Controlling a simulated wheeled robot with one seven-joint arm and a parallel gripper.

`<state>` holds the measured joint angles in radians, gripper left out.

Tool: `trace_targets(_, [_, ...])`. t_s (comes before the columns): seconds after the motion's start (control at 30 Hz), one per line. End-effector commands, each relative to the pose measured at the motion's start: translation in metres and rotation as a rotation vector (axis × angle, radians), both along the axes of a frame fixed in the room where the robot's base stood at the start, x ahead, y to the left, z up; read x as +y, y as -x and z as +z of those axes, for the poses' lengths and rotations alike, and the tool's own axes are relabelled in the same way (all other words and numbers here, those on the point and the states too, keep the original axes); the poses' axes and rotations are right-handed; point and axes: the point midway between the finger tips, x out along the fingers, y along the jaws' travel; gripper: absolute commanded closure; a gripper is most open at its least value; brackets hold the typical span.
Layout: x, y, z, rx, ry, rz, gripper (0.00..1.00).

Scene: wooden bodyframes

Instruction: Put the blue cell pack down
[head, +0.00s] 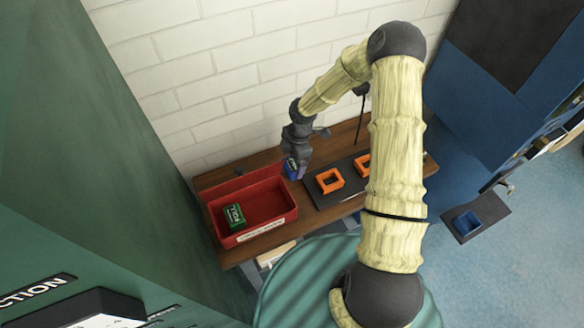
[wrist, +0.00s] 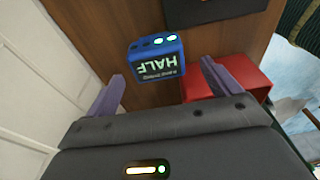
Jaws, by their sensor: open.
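The blue cell pack (head: 290,169), a small block, is at the wooden bench between the red bin and the dark mat. In the wrist view the blue cell pack (wrist: 155,60) shows the upside-down word HALF and two bright round terminals. My gripper (head: 297,172) is over it. In the wrist view the purple fingers of my gripper (wrist: 162,76) are spread wide, with the pack beyond and between them and gaps on both sides. The pack appears to sit upright on the wood; its underside is hidden.
A red bin (head: 285,217) holding a green pack (head: 234,217) stands left of the blue pack. A dark mat (head: 318,198) with orange square frames (head: 330,181) lies to the right. A white brick wall (head: 225,90) runs behind the bench (head: 215,181).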

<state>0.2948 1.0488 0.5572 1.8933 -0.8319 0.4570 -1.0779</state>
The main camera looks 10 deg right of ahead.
Motion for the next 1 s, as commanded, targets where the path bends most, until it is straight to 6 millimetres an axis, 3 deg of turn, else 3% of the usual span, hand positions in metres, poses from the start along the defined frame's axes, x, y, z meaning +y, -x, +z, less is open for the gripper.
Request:
trace_targets(0.43, [0.001,-0.002,-0.044,0.002,0.001,0.001,0.11])
trace_targets(1.0, [0.001,-0.002,-0.048,0.000,0.001,0.001,0.11])
